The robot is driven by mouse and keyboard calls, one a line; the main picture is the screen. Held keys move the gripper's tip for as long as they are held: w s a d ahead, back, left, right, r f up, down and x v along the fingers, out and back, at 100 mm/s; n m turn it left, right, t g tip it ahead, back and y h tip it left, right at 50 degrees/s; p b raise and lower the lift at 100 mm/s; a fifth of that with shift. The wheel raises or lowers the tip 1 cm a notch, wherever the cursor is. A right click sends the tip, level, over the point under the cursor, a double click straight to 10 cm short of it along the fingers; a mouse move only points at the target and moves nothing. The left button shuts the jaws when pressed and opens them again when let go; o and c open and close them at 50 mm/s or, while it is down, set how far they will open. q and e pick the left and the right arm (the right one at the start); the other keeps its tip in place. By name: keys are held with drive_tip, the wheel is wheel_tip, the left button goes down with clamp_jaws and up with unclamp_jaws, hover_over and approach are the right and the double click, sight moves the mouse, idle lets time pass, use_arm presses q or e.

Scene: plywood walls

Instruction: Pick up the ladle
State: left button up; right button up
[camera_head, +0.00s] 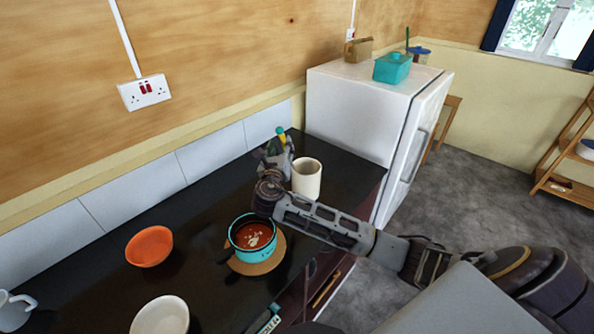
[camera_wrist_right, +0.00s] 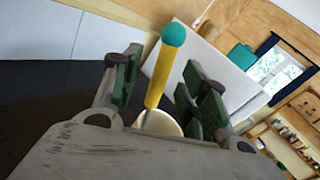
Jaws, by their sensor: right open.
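The ladle (camera_wrist_right: 160,75) shows as a yellow handle with a teal knob on top. It stands up out of a cream cup-shaped holder (camera_wrist_right: 160,122); its lower part is hidden inside. In the head view, the ladle's coloured top (camera_head: 281,133) shows just above my right gripper (camera_head: 273,155), and the holder (camera_head: 307,178) is beside it. In the right wrist view, the handle is between the two open fingers of my right gripper (camera_wrist_right: 165,78), with gaps visible on both sides. My left gripper is in neither view.
A teal pot of red soup (camera_head: 252,236) sits on a round wooden board (camera_head: 262,266) on the dark counter. An orange bowl (camera_head: 149,246), a white bowl (camera_head: 162,316) and a pale mug (camera_head: 14,310) stand left. A white fridge (camera_head: 350,110) stands behind the holder.

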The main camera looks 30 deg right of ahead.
sight(283, 142)
drive_tip(key=x, duration=0.1)
drive_tip(key=p+x, duration=0.1)
drive_tip(key=x, duration=0.1)
drive_tip(key=shift+s+d+r, duration=0.15)
drive_tip(key=shift+r, duration=0.1)
drive_tip(key=shift+x, duration=0.8)
drive_tip(key=shift+f, duration=0.1)
drive_tip(key=shift+c, duration=0.3)
clamp_jaws()
